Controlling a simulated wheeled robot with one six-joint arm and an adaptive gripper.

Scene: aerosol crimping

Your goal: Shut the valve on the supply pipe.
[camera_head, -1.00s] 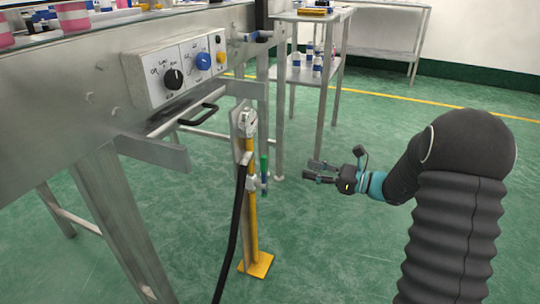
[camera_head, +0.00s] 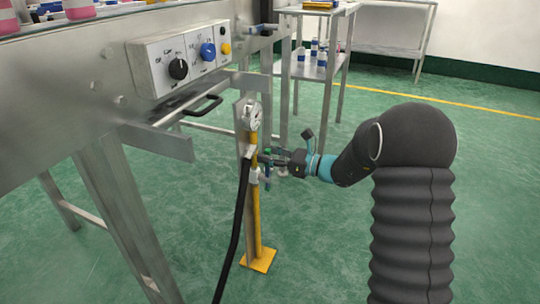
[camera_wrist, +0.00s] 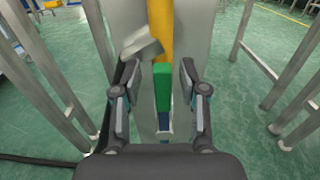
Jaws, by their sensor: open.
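The supply pipe (camera_head: 257,222) is yellow and stands upright on a yellow floor plate beside the machine frame. A round gauge (camera_head: 254,116) sits near its top. The valve has a green handle, seen in the wrist view (camera_wrist: 162,88), standing in line with the pipe. My gripper (camera_head: 268,162) is at the valve's height, to the right of the pipe. In the wrist view its open fingers (camera_wrist: 161,90) stand on either side of the green handle, with a gap on both sides. In the head view the gripper partly hides the handle.
A black hose (camera_head: 236,225) hangs from the pipe to the floor. A control box (camera_head: 180,62) with knobs is on the machine at upper left. A shelf rack (camera_head: 326,75) stands behind. The green floor at right is clear.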

